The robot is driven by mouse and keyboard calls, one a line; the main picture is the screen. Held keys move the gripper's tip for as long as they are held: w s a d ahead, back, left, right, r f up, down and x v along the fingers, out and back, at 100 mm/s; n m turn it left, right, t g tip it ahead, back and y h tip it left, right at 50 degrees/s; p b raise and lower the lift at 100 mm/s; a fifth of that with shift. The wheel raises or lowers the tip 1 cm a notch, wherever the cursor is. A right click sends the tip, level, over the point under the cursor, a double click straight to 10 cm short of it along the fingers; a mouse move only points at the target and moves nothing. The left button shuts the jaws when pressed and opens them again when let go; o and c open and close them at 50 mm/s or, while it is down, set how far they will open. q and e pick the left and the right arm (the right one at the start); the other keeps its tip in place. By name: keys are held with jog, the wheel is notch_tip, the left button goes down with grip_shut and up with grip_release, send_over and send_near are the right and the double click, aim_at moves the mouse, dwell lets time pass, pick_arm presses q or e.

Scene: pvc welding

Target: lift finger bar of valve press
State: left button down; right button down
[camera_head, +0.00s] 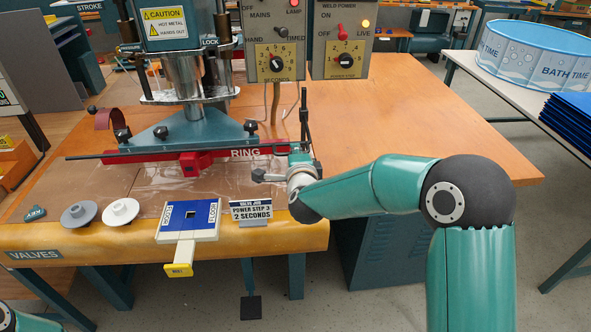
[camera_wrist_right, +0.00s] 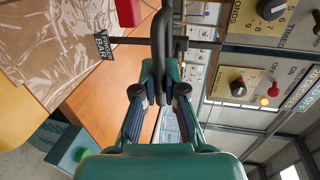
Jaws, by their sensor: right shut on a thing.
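The valve press (camera_head: 180,95) stands on the bench at the left, with a blue-green triangular plate and a red RING die (camera_head: 225,158) at its base. The finger bar (camera_head: 180,150) is a thin dark rod running nearly level across the press front. A dark upright piece (camera_head: 304,115) rises at its right end. My right gripper (camera_head: 301,152) is at that end. In the right wrist view my right gripper (camera_wrist_right: 160,78) is shut on the dark bar end (camera_wrist_right: 163,35), beside a FINGER BAR label (camera_wrist_right: 104,47). Only a bit of my left arm shows at bottom left; its gripper is outside the view.
Clear sheet lies under the die. White and grey discs (camera_head: 121,211), a blue-and-white holder (camera_head: 187,220) and a VALVE JOB sign (camera_head: 251,209) line the front edge. The bench to the right (camera_head: 430,120) is clear.

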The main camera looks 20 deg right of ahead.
notch_tip(320, 180, up, 4)
jog(key=shift+r+p, duration=0.1)
jog(key=shift+p, duration=0.35)
jog(key=c, duration=1.2)
grip_release()
jog(key=shift+s, duration=0.1)
jog(key=v, duration=1.1)
jog(key=shift+s+a, duration=0.15)
jog(key=shift+s, duration=0.2)
